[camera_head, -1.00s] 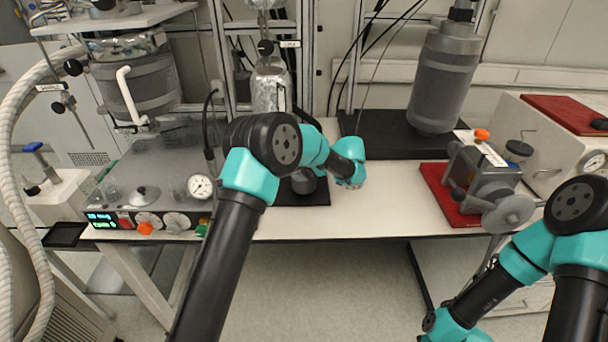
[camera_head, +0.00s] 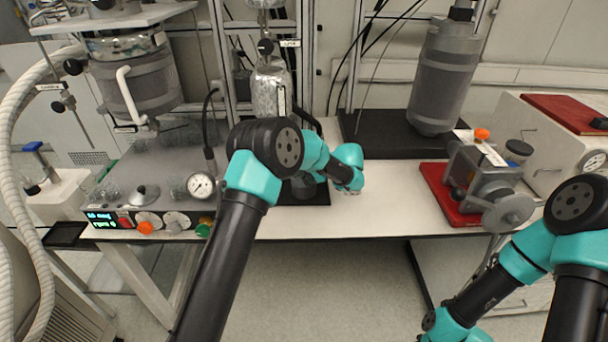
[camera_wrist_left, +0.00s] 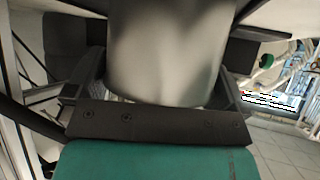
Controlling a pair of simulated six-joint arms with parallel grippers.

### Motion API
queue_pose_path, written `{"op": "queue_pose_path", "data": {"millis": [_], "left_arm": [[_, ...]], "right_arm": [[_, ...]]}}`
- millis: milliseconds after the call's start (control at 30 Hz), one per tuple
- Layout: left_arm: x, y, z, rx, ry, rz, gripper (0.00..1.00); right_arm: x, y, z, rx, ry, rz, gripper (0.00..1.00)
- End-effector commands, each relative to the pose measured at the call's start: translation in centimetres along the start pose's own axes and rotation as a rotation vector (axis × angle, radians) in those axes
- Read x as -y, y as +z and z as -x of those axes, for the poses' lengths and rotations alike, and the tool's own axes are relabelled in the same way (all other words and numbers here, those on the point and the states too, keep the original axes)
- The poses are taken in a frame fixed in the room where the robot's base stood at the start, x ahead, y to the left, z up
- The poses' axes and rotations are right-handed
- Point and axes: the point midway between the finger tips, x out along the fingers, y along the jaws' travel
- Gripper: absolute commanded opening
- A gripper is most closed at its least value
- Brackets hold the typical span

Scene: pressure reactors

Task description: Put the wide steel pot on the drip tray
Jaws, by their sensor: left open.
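A steel pot (camera_wrist_left: 165,45) fills the upper middle of the left wrist view, with a smooth, plain wall. My left gripper (camera_wrist_left: 163,82) is open, with one finger on each side of the pot; I cannot tell whether they touch it. In the head view my left arm hides most of the gripper. A small grey part, likely the pot (camera_head: 303,186), shows under the arm, over a flat black tray (camera_head: 318,197) at the bench's front edge. I cannot tell whether the pot rests on it. My right gripper is out of view.
A control box with gauge and knobs (camera_head: 155,190) stands left of the tray. Behind are a metal frame (camera_head: 304,60) and a foil-wrapped column (camera_head: 268,90). A grey cylinder (camera_head: 443,80) and a red-based device (camera_head: 485,180) stand right. White bench (camera_head: 385,200) lies clear between.

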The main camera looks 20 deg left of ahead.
Motion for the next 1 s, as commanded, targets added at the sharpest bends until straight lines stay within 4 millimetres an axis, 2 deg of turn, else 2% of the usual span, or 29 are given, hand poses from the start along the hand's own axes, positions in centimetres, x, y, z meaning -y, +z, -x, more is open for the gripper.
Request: {"op": "queue_pose_path", "data": {"millis": [167,267,700,833,1000], "left_arm": [[0.0,-0.2,1.1,0.0,0.001,0.001,1.0],[-0.1,-0.2,2.6,0.0,0.003,0.0,1.0],[0.0,-0.1,10.4,0.0,0.002,0.001,1.0],[0.0,-0.1,11.7,0.0,0.001,0.001,1.0],[0.0,-0.1,12.1,0.0,-0.001,0.0,1.0]], "right_arm": [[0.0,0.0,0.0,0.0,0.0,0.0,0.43],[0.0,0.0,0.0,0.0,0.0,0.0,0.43],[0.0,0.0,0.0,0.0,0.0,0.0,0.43],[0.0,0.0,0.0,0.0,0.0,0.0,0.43],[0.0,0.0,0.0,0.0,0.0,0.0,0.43]]}}
